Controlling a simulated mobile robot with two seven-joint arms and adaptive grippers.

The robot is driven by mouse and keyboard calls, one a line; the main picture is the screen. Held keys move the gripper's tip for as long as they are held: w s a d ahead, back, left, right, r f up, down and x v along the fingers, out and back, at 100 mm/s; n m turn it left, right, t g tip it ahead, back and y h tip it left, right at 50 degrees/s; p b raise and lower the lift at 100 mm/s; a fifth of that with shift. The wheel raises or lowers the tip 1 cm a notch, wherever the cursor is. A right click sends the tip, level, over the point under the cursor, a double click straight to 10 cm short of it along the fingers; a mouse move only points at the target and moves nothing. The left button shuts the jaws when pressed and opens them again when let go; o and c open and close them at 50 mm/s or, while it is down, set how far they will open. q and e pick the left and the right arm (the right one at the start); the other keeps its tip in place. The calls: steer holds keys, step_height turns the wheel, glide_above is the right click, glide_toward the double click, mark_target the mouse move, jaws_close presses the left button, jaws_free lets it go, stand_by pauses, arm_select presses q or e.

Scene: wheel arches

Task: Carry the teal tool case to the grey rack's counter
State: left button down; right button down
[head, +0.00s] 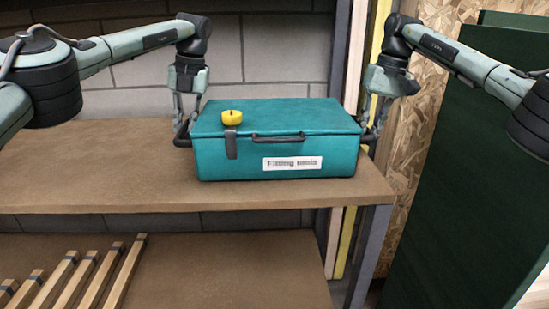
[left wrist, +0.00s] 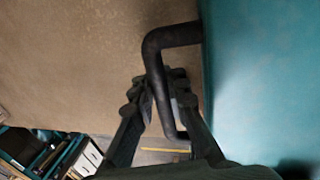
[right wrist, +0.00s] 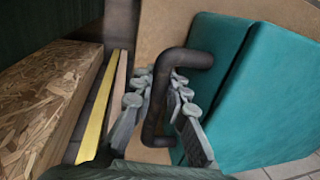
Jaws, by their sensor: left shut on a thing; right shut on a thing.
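The teal tool case (head: 230,158) is at the right end of a brown wooden shelf board, upright and lid closed. A dark latch and front handle and a white label are on its front. A small yellow round object (head: 232,118) rests on its lid. My left gripper (head: 183,128) is shut on the dark side handle (left wrist: 155,50) at the case's left end. My right gripper (head: 372,128) is shut on the other side handle (right wrist: 185,58) at its right end. I cannot tell whether the case's underside touches the board.
The brown shelf board (head: 90,170) is clear left of the case. A lower shelf (head: 220,275) holds several wooden slats (head: 75,280). A grey post (head: 369,255) and upright boards stand just right of the case. A dark green panel (head: 460,180) is further right.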

arm_select(q)
steer(key=shift+a+f, duration=0.1)
arm_select(e)
steer(key=shift+d+f, duration=0.1)
steer(key=shift+f, duration=0.1)
arm_select(q)
steer(key=c, duration=1.9)
jaws_free()
steer(key=shift+f, duration=0.1)
arm_select(e)
steer(key=c, duration=1.9)
jaws_free()
arm_select(q)
steer(key=shift+o, duration=1.4)
steer(key=shift+s, duration=0.1)
arm_select(e)
steer(key=o, duration=0.3)
steer(key=shift+s, duration=0.1)
arm_select(q)
steer(key=shift+o, duration=0.6)
arm_select(e)
steer(key=shift+o, duration=0.5)
arm_select(q)
steer(key=v, duration=0.6)
steer(key=shift+r, duration=0.25)
steer(key=shift+d+r, duration=0.25)
steer(key=shift+r, duration=0.35)
steer(key=o, duration=1.2)
